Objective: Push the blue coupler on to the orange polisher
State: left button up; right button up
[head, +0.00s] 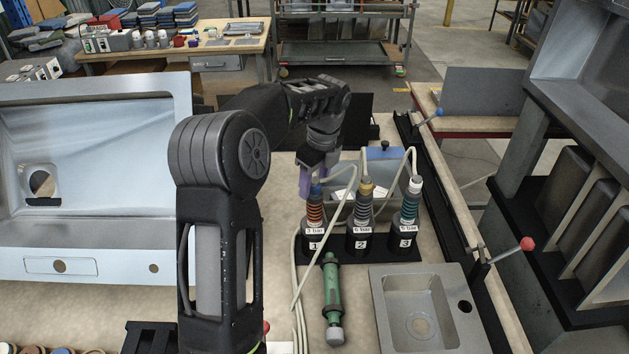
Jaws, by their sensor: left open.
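The orange polisher (314,211), with orange and dark rings, stands upright in the holder marked 1. The blue coupler (316,188) is at its top end, with a pale hose running from it. I cannot tell whether it is fully seated or only resting there. My left gripper (313,181) is open, with its purple-grey fingers pointing down close around or beside the coupler. The far finger and any contact are hard to make out. My right gripper is not in view.
Polishers with a yellow coupler (366,187) and a white coupler (415,184) stand in holders 2 and 3. A green tool (332,299) lies in front. A small grey sink (459,303) is at front right, a large sink (95,262) at left. Hoses loop nearby.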

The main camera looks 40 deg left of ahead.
aim_at(318, 181)
pick_arm(q)
jog(key=r, duration=0.5)
jog(key=d+r, duration=0.1)
jog(key=r, duration=0.1)
jog(key=shift+d+r+b, duration=0.1)
jog(key=shift+r+b, duration=0.25)
dwell(0.7)
